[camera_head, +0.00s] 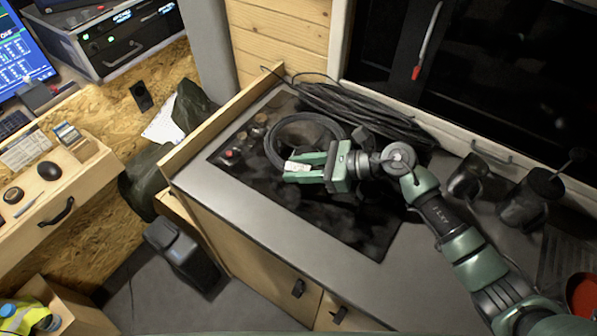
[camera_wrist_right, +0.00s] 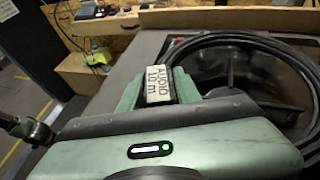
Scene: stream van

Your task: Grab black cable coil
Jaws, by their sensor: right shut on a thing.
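The black cable coil (camera_head: 273,143) is a thick round ring lying on the dark cooktop panel (camera_head: 350,225) of the counter. A white tag (camera_head: 296,166) with printed lettering sits on its near side. My right gripper (camera_head: 303,172) reaches in from the right and is shut on the coil at the tag. In the right wrist view, the tag (camera_wrist_right: 158,84) shows between the fingers, and the coil (camera_wrist_right: 235,39) curves away to the right. The gripped part of the ring is mostly hidden by the fingers.
Loose black cables (camera_head: 350,105) lie along the wall behind the coil. Small knobs and a red button (camera_head: 229,153) are at the panel's left corner. A raised wooden edge (camera_head: 220,125) bounds the counter's left. Dark mugs (camera_head: 530,195) stand at the right. The panel's front is clear.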

